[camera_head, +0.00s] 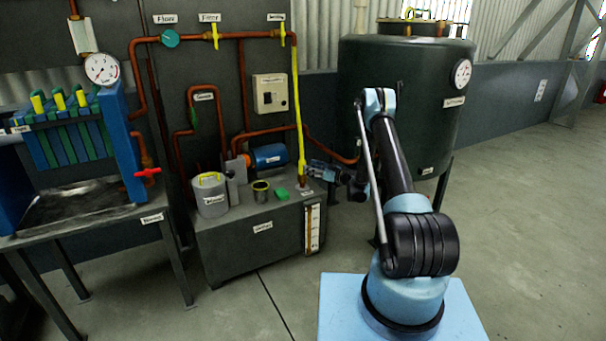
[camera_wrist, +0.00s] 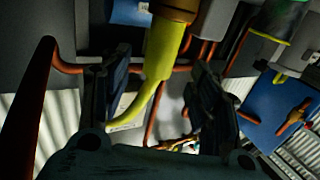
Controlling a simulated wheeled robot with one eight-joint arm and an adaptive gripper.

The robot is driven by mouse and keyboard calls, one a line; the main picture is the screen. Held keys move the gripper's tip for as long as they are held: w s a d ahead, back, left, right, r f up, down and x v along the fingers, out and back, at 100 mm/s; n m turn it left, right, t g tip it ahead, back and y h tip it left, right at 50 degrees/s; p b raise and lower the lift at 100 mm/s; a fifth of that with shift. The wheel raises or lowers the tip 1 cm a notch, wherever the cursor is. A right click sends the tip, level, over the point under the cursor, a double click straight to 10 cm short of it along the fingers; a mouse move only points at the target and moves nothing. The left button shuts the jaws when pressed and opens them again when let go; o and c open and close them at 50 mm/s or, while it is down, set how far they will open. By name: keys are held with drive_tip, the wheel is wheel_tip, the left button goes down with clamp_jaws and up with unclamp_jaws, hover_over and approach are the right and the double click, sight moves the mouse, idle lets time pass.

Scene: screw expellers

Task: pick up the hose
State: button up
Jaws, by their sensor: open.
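The yellow hose (camera_head: 297,95) hangs from the copper pipe at the top and runs down to the grey tank top. My gripper (camera_head: 316,170) is at its lower end, just to the right of it. In the wrist view the hose (camera_wrist: 162,52) appears between the two open fingers of my gripper (camera_wrist: 157,68), its thick end meeting a brownish fitting (camera_wrist: 176,8). The fingers stand apart on both sides of the hose in that picture. I cannot tell how deep the hose sits between them.
A large dark green tank (camera_head: 430,120) stands close behind my arm. The floor at the right is clear.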

sight(302, 164)
drive_tip(key=shift+x, duration=3.15)
drive_tip(key=shift+d, duration=0.1)
clamp_jaws()
